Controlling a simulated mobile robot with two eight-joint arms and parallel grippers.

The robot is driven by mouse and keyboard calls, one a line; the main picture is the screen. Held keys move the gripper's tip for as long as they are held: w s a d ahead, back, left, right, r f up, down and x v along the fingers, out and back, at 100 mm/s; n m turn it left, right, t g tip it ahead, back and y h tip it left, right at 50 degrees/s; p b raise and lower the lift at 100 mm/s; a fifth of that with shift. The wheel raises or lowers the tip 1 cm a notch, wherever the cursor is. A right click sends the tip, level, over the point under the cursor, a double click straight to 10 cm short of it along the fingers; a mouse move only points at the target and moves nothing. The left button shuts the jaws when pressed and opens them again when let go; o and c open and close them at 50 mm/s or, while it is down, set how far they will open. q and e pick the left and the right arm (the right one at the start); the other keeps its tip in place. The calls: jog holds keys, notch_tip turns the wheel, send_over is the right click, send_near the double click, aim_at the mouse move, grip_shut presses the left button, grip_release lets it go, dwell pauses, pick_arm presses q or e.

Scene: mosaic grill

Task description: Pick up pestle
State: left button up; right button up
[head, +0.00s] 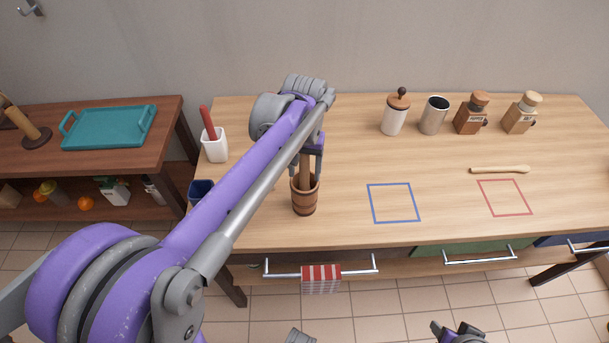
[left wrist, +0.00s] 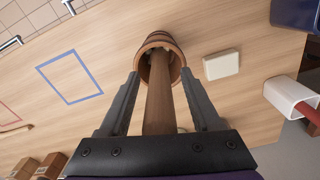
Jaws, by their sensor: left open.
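The wooden pestle (left wrist: 158,98) stands in a brown, banded wooden mortar (head: 305,200) near the front left of the table. My left gripper (head: 307,170) points down over the mortar. In the left wrist view its open fingers (left wrist: 158,76) lie on either side of the pestle's shaft, with the tips near the mortar's rim (left wrist: 175,52). I cannot tell whether either finger touches the shaft. The pestle's lower end is hidden inside the mortar. Part of my right gripper (head: 458,333) seems to show at the bottom edge of the head view; its jaws are unclear.
A white holder with a red handle (head: 216,150) and a dark blue container (head: 199,191) stand left of the mortar. A cream block (left wrist: 222,65) lies close by. Jars and grinders (head: 470,116) line the back right. The blue outlined square (head: 394,184) is empty.

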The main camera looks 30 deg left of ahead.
pick_arm(q)
grip_shut()
dwell(0.4)
notch_tip(320, 180, up, 9)
jog(key=shift+r+p, duration=0.1)
jog(key=shift+p, duration=0.4)
notch_tip(320, 180, up, 4)
jog(key=shift+f+p, duration=0.1)
jog(key=shift+p, duration=1.05)
notch_tip(320, 180, up, 7)
jog(key=p, duration=0.4)
jog(key=shift+p, duration=0.35)
pick_arm(e)
notch_tip(320, 180, up, 10)
jog(key=w, duration=0.2)
jog(key=shift+w+f+t, duration=0.2)
jog(key=shift+w+t, duration=0.1)
jog(key=shift+s, duration=0.1)
